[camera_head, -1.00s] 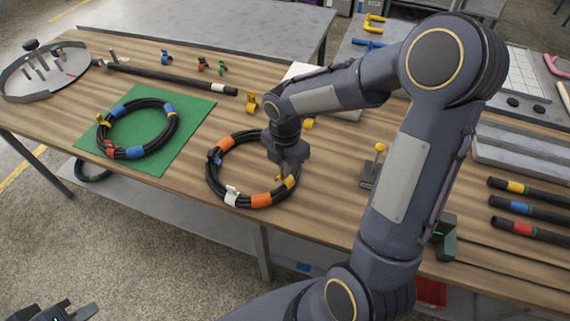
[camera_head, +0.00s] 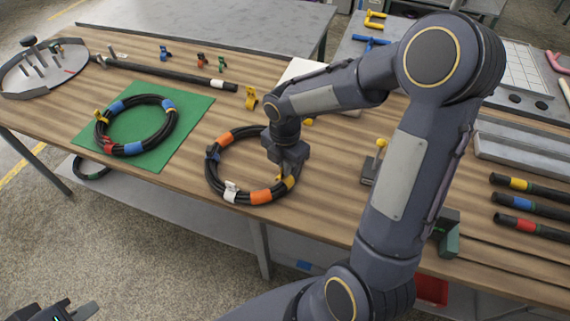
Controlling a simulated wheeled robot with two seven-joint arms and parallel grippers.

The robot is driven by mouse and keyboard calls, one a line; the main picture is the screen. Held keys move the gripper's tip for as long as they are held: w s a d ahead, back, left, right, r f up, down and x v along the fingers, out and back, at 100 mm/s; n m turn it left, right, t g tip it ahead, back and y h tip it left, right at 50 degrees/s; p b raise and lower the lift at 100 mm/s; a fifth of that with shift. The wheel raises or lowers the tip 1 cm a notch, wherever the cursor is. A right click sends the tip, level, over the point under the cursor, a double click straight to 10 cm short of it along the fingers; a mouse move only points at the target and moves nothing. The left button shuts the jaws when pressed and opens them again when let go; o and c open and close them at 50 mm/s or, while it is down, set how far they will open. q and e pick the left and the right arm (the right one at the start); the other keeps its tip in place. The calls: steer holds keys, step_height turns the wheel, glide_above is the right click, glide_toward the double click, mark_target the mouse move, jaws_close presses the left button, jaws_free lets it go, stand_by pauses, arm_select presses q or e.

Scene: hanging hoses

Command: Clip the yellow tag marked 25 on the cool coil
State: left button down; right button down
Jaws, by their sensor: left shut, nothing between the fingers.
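One coil of black hose (camera_head: 137,148) with blue, red and yellow bands or tags lies on a green mat (camera_head: 186,118). A second black coil (camera_head: 214,170) with orange bands and a white tag lies on the bare wood to its right. My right gripper (camera_head: 287,176) points down at the right side of this second coil, next to a yellow piece (camera_head: 291,182) there. Its fingertips are largely hidden. A yellow clip tag (camera_head: 251,98) stands on the table behind. No number is readable. My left gripper (camera_head: 72,312) is shut and empty at the bottom left, away from the table.
Blue, red and green clips (camera_head: 203,60) stand behind a straight black hose (camera_head: 165,74). A round grey tray (camera_head: 42,75) with pegs is at far left. A small stand with a yellow knob (camera_head: 376,160) and several banded hose ends (camera_head: 530,207) are at right. My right arm blocks the middle.

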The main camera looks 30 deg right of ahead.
steer(key=shift+f+b, duration=0.55)
steer(key=shift+f, duration=0.25)
stand_by(0.5)
steer(key=c, duration=1.6)
jaws_free()
steer(key=shift+r, duration=0.1)
step_height(320, 180, up, 7)
steer(key=shift+r+p, duration=0.2)
steer(key=shift+p, duration=0.1)
steer(key=s+a+r+m+t+y, duration=0.1)
steer(key=s+m+t, duration=0.1)
steer(key=s+m, duration=0.3)
steer(key=s+a+r+m+t+y, duration=0.1)
steer(key=s+r+m, duration=0.1)
steer(key=s+m, duration=0.4)
steer(key=s+a+r+m+t+y, duration=0.1)
steer(key=s+m, duration=0.5)
steer(key=m, duration=0.6)
steer(key=shift+a+r+m+t+y, duration=0.4)
steer(key=shift+a+r+t, duration=0.2)
steer(key=shift+t, duration=0.2)
